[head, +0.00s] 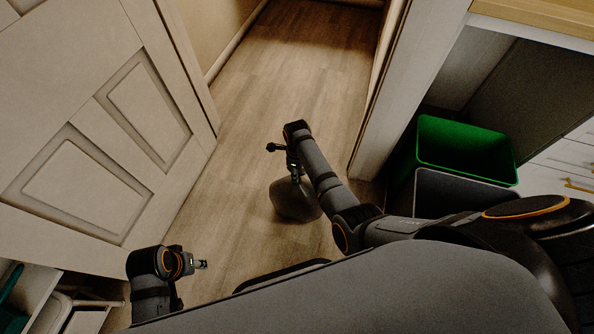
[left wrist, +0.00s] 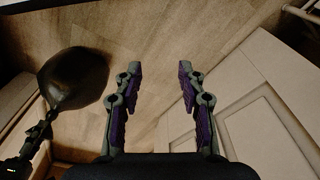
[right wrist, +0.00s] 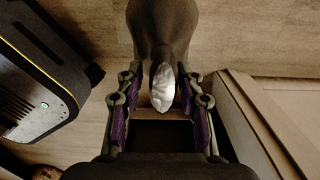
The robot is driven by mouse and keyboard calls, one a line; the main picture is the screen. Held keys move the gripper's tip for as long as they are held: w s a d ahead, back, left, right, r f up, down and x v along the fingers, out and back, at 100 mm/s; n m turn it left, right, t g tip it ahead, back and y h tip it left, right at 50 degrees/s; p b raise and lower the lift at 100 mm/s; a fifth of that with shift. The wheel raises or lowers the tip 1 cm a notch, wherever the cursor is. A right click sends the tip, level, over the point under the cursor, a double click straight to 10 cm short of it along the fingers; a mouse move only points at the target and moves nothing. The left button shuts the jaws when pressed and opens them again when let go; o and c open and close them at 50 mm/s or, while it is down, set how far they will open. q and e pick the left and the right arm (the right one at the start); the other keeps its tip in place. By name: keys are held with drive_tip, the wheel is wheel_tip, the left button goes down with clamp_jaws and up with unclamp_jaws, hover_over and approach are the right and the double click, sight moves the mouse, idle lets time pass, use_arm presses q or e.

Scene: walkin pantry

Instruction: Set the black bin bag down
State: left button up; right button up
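The black bin bag (head: 293,202) is a dark rounded sack just below my right gripper (head: 290,165), over the wooden floor of the doorway. It appears at floor level, but its contact is hard to see. In the right wrist view the bag (right wrist: 163,30) narrows to a neck with a pale end between the fingers of my right gripper (right wrist: 161,90). Those fingers are spread, with gaps beside the neck. The left wrist view shows the bag (left wrist: 73,78) at left. My left gripper (head: 203,265) is open and empty (left wrist: 158,80), well apart from the bag.
A green bin (head: 465,150) and a grey bin (head: 450,195) stand under the counter (head: 540,15) at right. A white panelled door (head: 100,140) stands at left. The wooden floor (head: 290,65) beyond the bag is clear.

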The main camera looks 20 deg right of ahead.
use_arm(q)
drive_tip(key=shift+r, duration=0.1)
use_arm(e)
drive_tip(key=shift+r, duration=0.1)
drive_tip(key=shift+r, duration=0.3)
wheel_tip(320, 180, up, 6)
drive_tip(key=p, duration=0.3)
drive_tip(key=shift+r, duration=0.1)
use_arm(q)
drive_tip(key=s+a+f+p, duration=0.1)
drive_tip(key=f, duration=0.6)
drive_tip(key=s+a+f, duration=0.1)
drive_tip(key=a+f, duration=0.1)
drive_tip(key=f, duration=0.5)
drive_tip(key=shift+a+f+y+p, duration=0.25)
drive_tip(key=shift+a+y+p, duration=0.05)
drive_tip(key=shift+y+p, duration=0.1)
use_arm(e)
wheel_tip(320, 180, up, 5)
drive_tip(key=shift+r, duration=0.1)
drive_tip(key=s+d+f+n, duration=0.5)
drive_tip(key=s+f+n, duration=0.5)
drive_tip(key=s+n, duration=0.2)
drive_tip(key=s+d+f+n+t, duration=0.1)
drive_tip(key=s+d+f+n, duration=0.5)
drive_tip(key=s+f+n, duration=0.4)
drive_tip(key=shift+s+d+n+t+h, duration=0.15)
drive_tip(key=shift+s+n+t+h, duration=0.15)
drive_tip(key=shift+s+n, duration=1.25)
